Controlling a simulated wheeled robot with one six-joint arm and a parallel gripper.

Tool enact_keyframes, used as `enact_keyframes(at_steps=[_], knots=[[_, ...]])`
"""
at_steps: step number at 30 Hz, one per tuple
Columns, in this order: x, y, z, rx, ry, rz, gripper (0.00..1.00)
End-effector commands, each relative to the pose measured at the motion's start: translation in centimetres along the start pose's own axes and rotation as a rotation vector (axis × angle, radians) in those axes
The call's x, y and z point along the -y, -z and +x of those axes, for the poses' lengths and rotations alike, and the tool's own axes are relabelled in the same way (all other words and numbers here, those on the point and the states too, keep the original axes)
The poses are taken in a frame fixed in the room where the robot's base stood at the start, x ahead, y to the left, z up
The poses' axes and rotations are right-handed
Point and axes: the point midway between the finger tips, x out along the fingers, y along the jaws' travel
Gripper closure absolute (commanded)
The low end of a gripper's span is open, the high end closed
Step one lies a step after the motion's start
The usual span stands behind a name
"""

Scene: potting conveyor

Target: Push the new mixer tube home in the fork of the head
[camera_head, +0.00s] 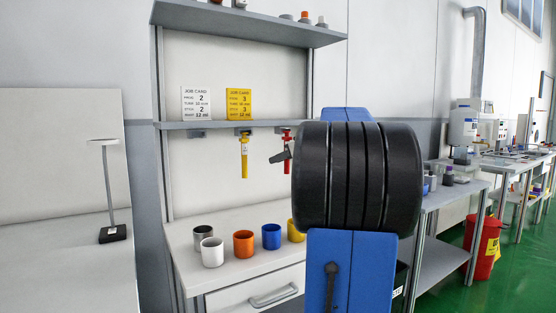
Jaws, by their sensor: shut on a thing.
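A red tube (287,138) stands upright under a small grey bracket on the underside of the lower shelf, just left of my arm. A dark grey piece, which looks like the tip of my gripper (281,156), lies across the lower part of the red tube. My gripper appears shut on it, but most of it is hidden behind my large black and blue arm. A yellow tube (244,157) hangs under a similar bracket further left. I cannot tell how deep the red tube sits in its fork.
Two job cards, white (196,103) and yellow (239,104), stand on the shelf (222,125). Several cups, including an orange cup (243,244) and a blue cup (271,236), stand on the bench below. A lamp-like stand (112,234) is at left. My arm blocks the right of the station.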

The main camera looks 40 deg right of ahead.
Motion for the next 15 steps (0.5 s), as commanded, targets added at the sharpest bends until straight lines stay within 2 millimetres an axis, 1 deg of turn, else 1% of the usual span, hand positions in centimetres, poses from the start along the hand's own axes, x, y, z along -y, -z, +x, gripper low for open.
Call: enact_keyframes(at_steps=[15], knots=[[0.4, -0.5, -1.3, 0.0, -0.001, -0.001, 1.0]])
